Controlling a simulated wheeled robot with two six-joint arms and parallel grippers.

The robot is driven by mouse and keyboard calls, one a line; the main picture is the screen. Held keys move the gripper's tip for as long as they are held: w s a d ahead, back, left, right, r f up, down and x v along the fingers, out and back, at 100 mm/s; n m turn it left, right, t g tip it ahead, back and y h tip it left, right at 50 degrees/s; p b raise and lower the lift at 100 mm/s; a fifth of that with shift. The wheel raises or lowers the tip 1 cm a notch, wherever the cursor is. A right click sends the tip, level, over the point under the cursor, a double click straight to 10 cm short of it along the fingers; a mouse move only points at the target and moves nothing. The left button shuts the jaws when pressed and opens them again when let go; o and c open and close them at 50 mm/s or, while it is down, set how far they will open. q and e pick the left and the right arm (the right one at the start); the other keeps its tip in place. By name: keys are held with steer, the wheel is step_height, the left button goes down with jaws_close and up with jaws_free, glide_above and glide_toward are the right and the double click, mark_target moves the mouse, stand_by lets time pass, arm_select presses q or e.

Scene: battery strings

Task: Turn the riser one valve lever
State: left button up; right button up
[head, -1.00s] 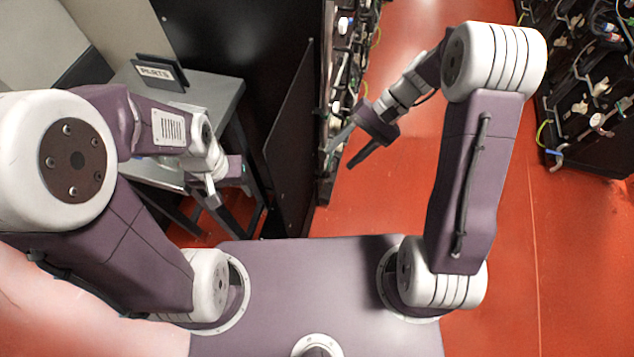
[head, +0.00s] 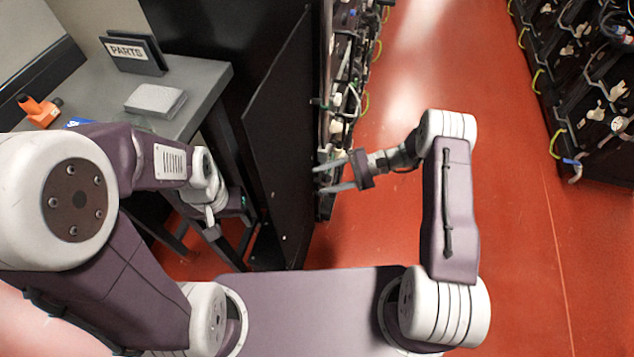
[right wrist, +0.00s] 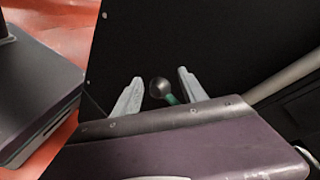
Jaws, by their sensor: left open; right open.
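My right gripper (head: 320,178) is open beside the near end of the left rack, its fingers pointing left. In the right wrist view, a dark round knob on a short green stem (right wrist: 171,99) shows between the two open fingers (right wrist: 158,88). It looks like a valve lever end; the fingers stand either side of it, and I cannot tell whether they touch it. No label for riser one is readable. My left gripper (head: 212,217) is open and empty, low beside the grey table.
A tall black rack panel (head: 280,130) stands left of my right gripper. A pale pipe (right wrist: 287,79) runs at the right of the wrist view. A grey table (head: 205,85) holds a PARTS sign (head: 130,52). Another rack (head: 590,110) stands right, with red floor (head: 480,70) between.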

steer(key=shift+x, duration=1.3)
jaws_close()
stand_by(0.4)
